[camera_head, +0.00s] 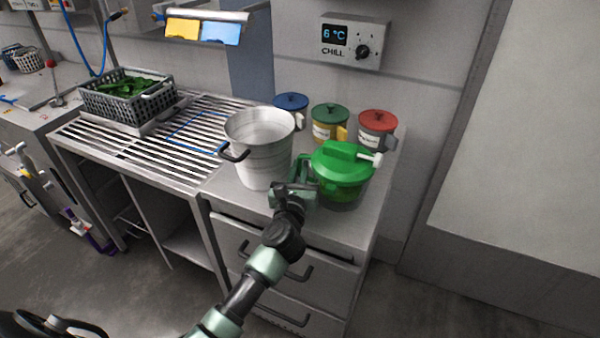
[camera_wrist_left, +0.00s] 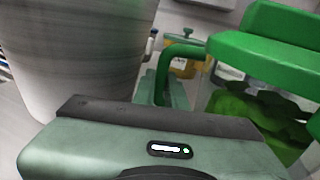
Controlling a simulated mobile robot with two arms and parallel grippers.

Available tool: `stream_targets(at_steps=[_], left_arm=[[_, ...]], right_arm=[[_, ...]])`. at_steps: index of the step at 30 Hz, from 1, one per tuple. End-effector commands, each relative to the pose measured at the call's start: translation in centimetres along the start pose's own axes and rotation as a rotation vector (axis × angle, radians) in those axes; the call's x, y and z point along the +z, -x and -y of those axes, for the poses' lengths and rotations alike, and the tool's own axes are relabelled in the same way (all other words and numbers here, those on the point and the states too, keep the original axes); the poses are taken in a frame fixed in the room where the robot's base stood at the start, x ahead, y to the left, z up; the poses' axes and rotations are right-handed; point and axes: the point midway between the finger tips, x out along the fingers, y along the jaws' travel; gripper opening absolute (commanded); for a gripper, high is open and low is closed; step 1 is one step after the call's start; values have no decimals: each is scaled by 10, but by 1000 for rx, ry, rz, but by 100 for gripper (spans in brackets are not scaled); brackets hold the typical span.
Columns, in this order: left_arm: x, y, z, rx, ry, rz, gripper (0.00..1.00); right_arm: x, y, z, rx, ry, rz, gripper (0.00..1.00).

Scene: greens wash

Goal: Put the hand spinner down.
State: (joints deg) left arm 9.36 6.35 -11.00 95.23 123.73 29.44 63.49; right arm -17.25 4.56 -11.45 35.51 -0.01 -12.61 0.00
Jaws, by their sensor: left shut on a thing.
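The hand spinner (camera_head: 342,172) has a green lid with a crank and a clear bowl showing green leaves inside. It is upright at the right end of the steel counter, and I cannot tell whether its base touches the top. My left gripper (camera_head: 302,184) is shut on the green side handle of the spinner, at its left. In the left wrist view, the spinner (camera_wrist_left: 262,62) fills the right side, with its green handle (camera_wrist_left: 182,50) running down to the gripper's jaws (camera_wrist_left: 165,92). My right gripper is not in view.
A large metal pot (camera_head: 262,150) stands close left of the gripper. Blue (camera_head: 291,103), green-lidded (camera_head: 329,122) and red-lidded (camera_head: 377,128) canisters stand behind. A slatted drainboard (camera_head: 150,135) and a crate of greens (camera_head: 127,100) are further left. Counter near the front right edge is narrow.

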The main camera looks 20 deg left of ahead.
Motion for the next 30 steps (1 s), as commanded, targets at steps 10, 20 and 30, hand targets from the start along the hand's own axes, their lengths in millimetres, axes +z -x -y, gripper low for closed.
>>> stream_targets(at_steps=[10,20,30], left_arm=[[-2,0,1,-2,4,5,0],[-6,0,0,-1,0,1,21],[-4,26,0,-2,2,-1,21]], right_arm=[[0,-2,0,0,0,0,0],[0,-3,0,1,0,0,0],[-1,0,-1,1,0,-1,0]])
